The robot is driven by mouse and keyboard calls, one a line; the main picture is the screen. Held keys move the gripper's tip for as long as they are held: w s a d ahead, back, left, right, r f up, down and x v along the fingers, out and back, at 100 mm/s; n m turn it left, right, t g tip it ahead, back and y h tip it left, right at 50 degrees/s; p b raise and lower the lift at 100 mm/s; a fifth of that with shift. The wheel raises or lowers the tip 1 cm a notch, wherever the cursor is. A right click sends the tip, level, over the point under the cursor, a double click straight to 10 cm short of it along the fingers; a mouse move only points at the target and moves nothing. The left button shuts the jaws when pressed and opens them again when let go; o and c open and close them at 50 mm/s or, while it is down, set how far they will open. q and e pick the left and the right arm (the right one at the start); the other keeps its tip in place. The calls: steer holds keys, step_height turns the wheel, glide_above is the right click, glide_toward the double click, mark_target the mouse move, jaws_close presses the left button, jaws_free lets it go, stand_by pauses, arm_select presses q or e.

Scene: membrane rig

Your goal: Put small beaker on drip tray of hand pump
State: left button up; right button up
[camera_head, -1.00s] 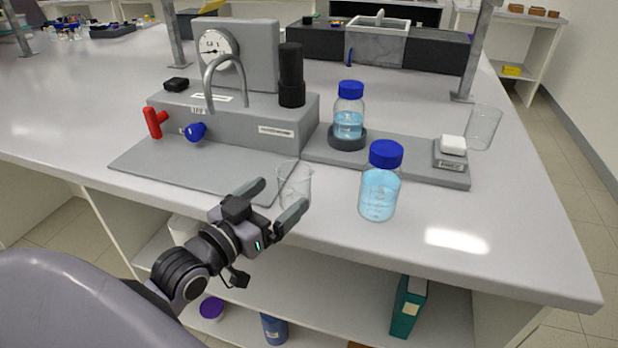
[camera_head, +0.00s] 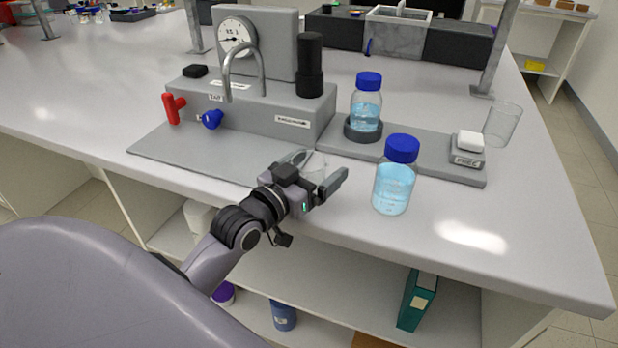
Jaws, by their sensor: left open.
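The small clear glass beaker (camera_head: 316,164) stands upright on the bench near its front edge, at the front right corner of the drip tray. My left gripper (camera_head: 325,165) is open with its fingers on either side of the beaker. The hand and fingers hide part of the beaker, and I cannot tell whether a finger touches it. The drip tray (camera_head: 185,150) is a flat, empty grey plate in front of the hand pump (camera_head: 265,116), a grey block with a gauge, curved spout, red lever and blue knob. My right gripper is not in view.
A blue-capped bottle (camera_head: 394,186) of blue liquid stands close right of the gripper. Another bottle (camera_head: 367,108) sits in a dark ring (camera_head: 352,134) behind it. A larger clear beaker (camera_head: 503,123) stands at the right. The bench front edge lies beneath my arm.

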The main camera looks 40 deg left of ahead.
arm_select(q)
steer(key=c, duration=1.1)
step_height(320, 180, up, 20)
steer(key=p, duration=0.3)
steer(key=shift+c, duration=0.2)
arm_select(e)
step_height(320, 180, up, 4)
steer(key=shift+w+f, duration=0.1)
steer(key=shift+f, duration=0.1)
